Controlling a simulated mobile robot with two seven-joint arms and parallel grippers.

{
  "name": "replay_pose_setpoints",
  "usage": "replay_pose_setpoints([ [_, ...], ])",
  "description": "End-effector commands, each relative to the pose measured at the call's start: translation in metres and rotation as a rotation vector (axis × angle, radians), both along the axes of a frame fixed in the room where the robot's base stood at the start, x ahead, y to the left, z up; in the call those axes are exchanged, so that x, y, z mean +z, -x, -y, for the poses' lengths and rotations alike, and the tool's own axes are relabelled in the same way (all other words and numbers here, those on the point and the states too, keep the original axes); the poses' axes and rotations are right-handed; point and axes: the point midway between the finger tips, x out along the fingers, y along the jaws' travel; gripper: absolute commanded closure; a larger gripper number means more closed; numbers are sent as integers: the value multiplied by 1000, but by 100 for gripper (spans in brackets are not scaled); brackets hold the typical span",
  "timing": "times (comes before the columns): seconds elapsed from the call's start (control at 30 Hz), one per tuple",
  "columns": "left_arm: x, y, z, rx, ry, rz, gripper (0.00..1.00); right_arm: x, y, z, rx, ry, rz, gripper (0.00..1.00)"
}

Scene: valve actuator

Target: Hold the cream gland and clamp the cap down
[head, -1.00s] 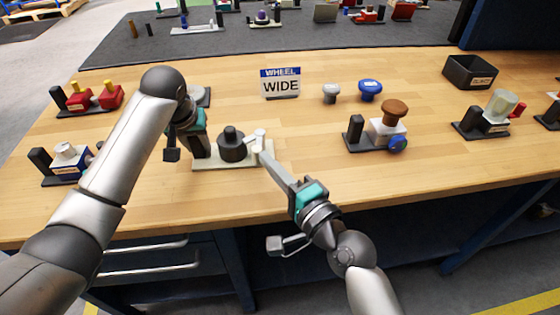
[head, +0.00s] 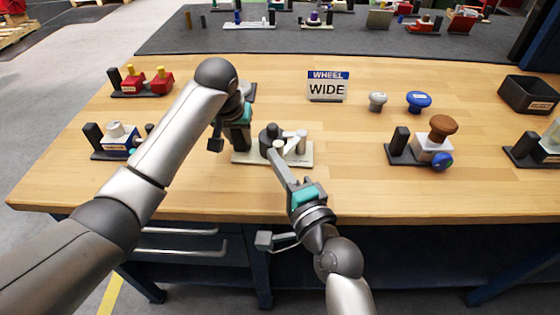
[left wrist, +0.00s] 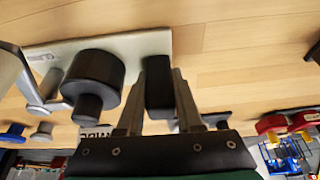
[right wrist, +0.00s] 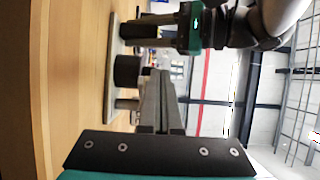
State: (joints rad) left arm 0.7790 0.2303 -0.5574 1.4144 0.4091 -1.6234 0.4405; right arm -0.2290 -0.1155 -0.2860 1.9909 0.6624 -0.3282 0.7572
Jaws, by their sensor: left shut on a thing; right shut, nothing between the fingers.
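The cream gland's base plate (head: 243,158) lies on the bench. It carries a dark round cap (head: 270,139) with a narrower top, a dark upright block (left wrist: 158,88) and a pale clamp lever (head: 291,136) on a post at the right. My left gripper (left wrist: 158,90) is shut on the dark block at the plate's left end. The lever reaches left towards the cap; I cannot tell whether it presses on it. My right gripper (head: 272,154) is shut and empty, its tips in front of the cap, near the lever's knobbed end. It also shows in the right wrist view (right wrist: 160,75).
A "WHEEL WIDE" sign (head: 328,88) stands behind the plate. Grey (head: 377,101) and blue (head: 418,101) knobs stand to its right. A brown-knobbed unit (head: 435,145) is further right, a blue and white unit (head: 113,143) at left. Bench between plate and brown-knobbed unit is free.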

Motion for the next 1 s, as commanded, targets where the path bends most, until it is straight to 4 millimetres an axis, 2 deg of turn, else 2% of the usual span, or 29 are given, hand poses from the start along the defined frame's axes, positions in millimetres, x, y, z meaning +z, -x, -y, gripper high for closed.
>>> replay_pose_setpoints([
  [0.03,-7,4,0,-1,-1,-18,100,0,0,0,0,0,0,100],
  [0.43,-7,4,0,-1,-1,-18,100,0,1,1,0,0,0,100],
  [0.57,-7,4,0,-1,-1,-18,100,-1,8,7,0,1,0,100],
  [0.73,-7,4,0,-1,-1,-18,100,-1,32,26,1,5,-1,100],
  [1.0,-7,4,0,-1,-1,-18,100,-1,79,21,1,0,-2,100],
])
